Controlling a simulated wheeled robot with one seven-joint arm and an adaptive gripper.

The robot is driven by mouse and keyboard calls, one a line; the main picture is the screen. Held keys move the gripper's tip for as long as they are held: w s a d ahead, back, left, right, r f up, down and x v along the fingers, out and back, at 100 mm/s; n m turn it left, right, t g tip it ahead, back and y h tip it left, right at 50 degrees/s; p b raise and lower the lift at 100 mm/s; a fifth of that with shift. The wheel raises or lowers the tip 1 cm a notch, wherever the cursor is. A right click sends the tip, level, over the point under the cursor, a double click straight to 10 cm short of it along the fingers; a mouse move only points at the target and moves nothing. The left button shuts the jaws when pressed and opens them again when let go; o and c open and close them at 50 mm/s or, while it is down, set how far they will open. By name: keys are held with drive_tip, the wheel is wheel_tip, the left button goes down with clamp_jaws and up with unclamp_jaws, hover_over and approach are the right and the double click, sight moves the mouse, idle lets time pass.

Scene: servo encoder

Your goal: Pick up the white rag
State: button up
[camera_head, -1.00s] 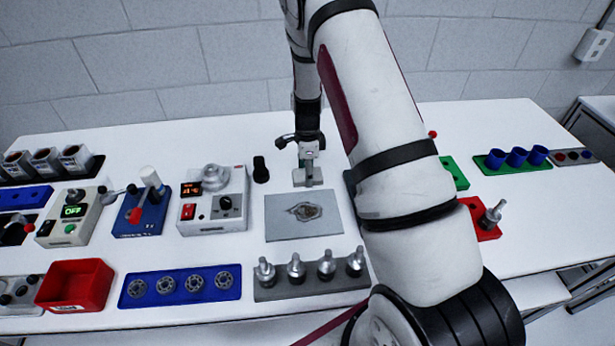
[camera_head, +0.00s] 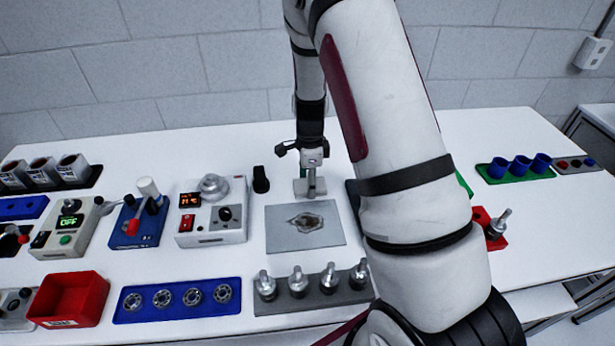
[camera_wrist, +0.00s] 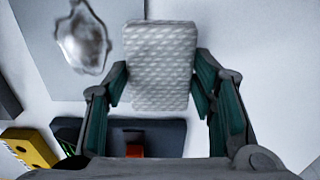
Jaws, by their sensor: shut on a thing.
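The white rag (camera_wrist: 160,65) is a pale, quilted, block-like pad in the wrist view. My gripper (camera_wrist: 160,85) has a dark green-lined finger on each side of its near part and is shut on it. In the head view my gripper (camera_head: 312,178) points down at the table just behind a grey plate (camera_head: 280,238). The rag (camera_head: 302,188) shows there as a small light block at the fingertips. I cannot tell whether it is clear of the table.
The grey plate carries a shiny irregular patch (camera_head: 306,222). A black knob-like piece (camera_head: 261,180) and a control box (camera_head: 184,238) stand to the left. Several metal posts (camera_head: 298,282) stand in front. My arm hides part of the table's right side.

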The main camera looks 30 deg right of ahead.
drive_tip(key=s+a, duration=0.1)
drive_tip(key=s, duration=0.2)
drive_tip(key=s+a, duration=0.2)
drive_tip(key=s, duration=0.2)
drive_tip(key=s+a+r, duration=0.1)
drive_tip(key=s+a, duration=0.1)
drive_tip(key=s, duration=0.2)
drive_tip(key=shift+s+r, duration=0.1)
drive_tip(key=shift+s, duration=0.05)
